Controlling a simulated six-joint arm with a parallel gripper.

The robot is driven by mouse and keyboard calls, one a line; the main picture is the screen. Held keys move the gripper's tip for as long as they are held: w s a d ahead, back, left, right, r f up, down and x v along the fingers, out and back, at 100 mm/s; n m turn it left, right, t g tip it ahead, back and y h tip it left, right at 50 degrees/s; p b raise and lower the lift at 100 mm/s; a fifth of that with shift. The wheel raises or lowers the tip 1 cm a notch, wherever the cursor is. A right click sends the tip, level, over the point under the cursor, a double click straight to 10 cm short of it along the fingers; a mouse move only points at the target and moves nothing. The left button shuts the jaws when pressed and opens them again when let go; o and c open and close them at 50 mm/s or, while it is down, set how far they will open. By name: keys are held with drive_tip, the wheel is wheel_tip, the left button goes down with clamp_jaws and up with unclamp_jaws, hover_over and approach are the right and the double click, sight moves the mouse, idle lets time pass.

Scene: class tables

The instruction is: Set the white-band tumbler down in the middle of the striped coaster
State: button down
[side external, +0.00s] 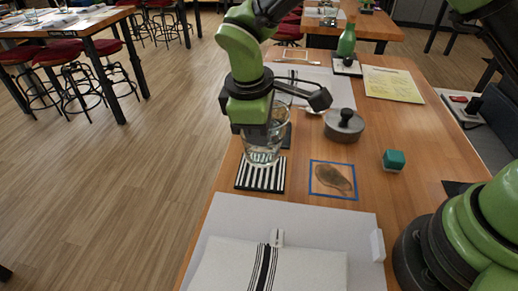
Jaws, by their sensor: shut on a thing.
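The tumbler (262,152) is clear glass and upright; I cannot make out a white band on it. My gripper (266,117) is shut on its upper part from above and hides much of the rim. The striped coaster (260,183) is square with black and white stripes and lies on the wooden table. The tumbler's base shows over the coaster's rear half in this view. I cannot tell whether the base touches the coaster or hangs a little above it.
A blue-edged coaster (333,180) lies right of the striped one. A grey lidded pot (344,125) and a teal block (394,160) stand farther right. A dark coaster (286,139) is partly hidden behind the tumbler. A folded striped cloth (215,268) lies in front.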

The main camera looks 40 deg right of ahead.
sight(258, 149)
drive_tip(key=shift+f, duration=2.05)
drive_tip(key=shift+f, duration=0.1)
drive_tip(key=c, duration=1.2)
unclamp_jaws()
drive_tip(key=r, duration=0.4)
drive_tip(key=a+r, duration=0.1)
drive_tip(key=r, duration=0.3)
drive_tip(key=a+r, duration=0.1)
drive_tip(key=r, duration=0.3)
drive_tip(key=shift+s+r, duration=0.1)
drive_tip(key=shift+s, duration=0.1)
